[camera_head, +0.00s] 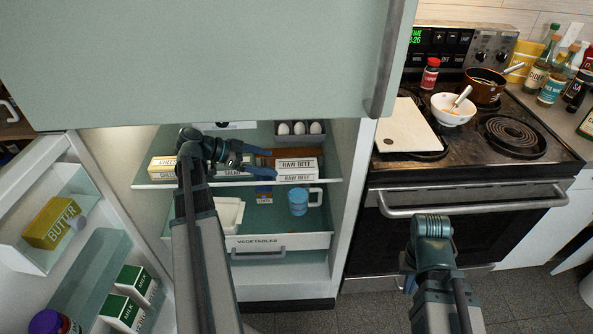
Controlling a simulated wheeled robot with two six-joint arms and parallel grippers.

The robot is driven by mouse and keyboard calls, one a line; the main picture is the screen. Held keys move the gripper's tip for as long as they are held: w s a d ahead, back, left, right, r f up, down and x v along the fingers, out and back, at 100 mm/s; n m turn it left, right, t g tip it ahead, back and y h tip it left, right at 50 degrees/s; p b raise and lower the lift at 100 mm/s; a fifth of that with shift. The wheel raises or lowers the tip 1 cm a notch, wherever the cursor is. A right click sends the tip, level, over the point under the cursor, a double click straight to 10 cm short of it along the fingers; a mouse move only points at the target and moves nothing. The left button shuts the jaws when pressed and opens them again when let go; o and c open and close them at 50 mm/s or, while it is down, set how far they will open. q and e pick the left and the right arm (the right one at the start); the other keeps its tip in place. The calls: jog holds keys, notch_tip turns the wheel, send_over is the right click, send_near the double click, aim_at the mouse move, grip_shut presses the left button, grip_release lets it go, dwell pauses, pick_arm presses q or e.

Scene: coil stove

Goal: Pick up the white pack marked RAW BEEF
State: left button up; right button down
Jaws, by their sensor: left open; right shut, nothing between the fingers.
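Two white packs marked RAW BEEF lie stacked on the fridge's upper visible shelf, the upper one (297,163) on the lower one (297,177). My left gripper (250,156) is inside the fridge, just left of the packs at about their height in the picture. It is open and holds nothing; a gap to the packs seems to remain, but the depth is hard to judge. My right gripper (410,284) is shut and empty, low in front of the stove. Its fingertips are partly hidden by its own wrist.
A brown pack (264,160) lies behind the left fingers. A CHEESE pack (162,168) lies left, an egg tray (301,132) behind. Below are a blue mug (299,202) and a VEGETABLES drawer (275,241). The freezer door (200,60) overhangs; the lower door stands open left.

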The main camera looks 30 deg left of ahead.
aim_at(297, 164)
pick_arm(q)
jog(key=shift+w+d, duration=0.8)
jog(key=shift+d, duration=0.1)
jog(key=b+x, duration=0.2)
jog(key=x, duration=0.2)
jog(key=shift+w+d+f, duration=0.2)
jog(key=shift+w+d, duration=0.3)
jog(key=shift+d, duration=0.05)
grip_shut()
